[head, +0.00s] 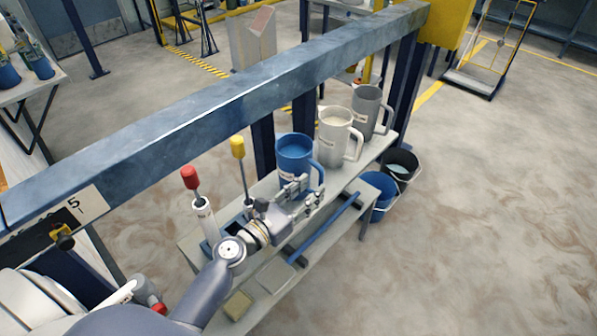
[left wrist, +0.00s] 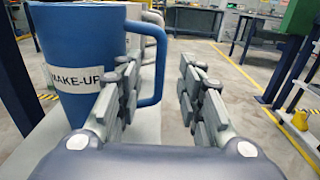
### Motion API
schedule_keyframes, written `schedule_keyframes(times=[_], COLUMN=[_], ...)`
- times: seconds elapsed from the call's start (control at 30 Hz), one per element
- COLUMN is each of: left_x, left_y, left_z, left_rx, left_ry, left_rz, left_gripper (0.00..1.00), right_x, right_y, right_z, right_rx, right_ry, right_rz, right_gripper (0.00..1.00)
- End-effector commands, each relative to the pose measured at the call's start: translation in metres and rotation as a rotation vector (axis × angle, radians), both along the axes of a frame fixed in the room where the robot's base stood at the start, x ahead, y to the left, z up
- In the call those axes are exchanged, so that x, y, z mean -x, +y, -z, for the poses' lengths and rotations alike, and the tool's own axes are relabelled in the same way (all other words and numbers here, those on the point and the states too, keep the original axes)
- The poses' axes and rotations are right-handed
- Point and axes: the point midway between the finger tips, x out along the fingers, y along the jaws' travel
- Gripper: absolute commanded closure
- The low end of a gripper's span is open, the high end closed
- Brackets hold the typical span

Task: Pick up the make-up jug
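The make-up jug (head: 294,155) is blue and stands upright on the bench shelf, the nearest of three jugs in the head view. In the left wrist view the jug (left wrist: 85,60) fills the left side, its white label reading MAKE-UP. Its handle (left wrist: 158,70) points right and appears in the picture between the fingers. My left gripper (head: 308,192) is open beside the jug's near right side and partly covers its lower part. The gripper (left wrist: 160,80) also shows in the left wrist view, fingers apart and not closed on the handle. My right gripper is out of view.
A cream jug (head: 338,135) and a grey jug (head: 368,108) stand behind on the same shelf (head: 345,178). A blue overhead beam (head: 210,100) crosses the view. Red (head: 189,177) and yellow (head: 237,147) topped tools stand left. Two buckets (head: 382,190) sit at the right end.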

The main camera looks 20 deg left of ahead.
Motion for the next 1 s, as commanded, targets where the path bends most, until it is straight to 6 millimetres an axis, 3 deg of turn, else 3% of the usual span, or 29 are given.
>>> schedule_keyframes(times=[0.5, 0.77, 0.8, 0.93, 1.0], left_x=[-0.049, -0.051, -0.051, -0.051, -0.051], left_y=[-0.017, -0.018, -0.018, -0.018, -0.018], left_z=[0.005, 0.006, 0.006, 0.006, 0.006], left_rx=[-0.002, -0.002, -0.002, -0.002, -0.002], left_ry=[-0.001, 0.0, 0.0, 0.0, 0.0], left_rz=[-0.001, 0.0, 0.0, 0.0, 0.0], left_gripper=[0.65, 0.65, 0.68, 0.97, 1.0], right_x=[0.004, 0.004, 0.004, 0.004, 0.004], right_y=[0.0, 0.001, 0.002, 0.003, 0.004], right_z=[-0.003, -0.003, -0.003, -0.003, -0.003], right_rx=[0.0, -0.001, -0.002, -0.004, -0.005], right_ry=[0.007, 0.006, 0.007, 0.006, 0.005], right_rz=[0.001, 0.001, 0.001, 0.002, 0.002], right_gripper=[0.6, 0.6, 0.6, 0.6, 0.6])
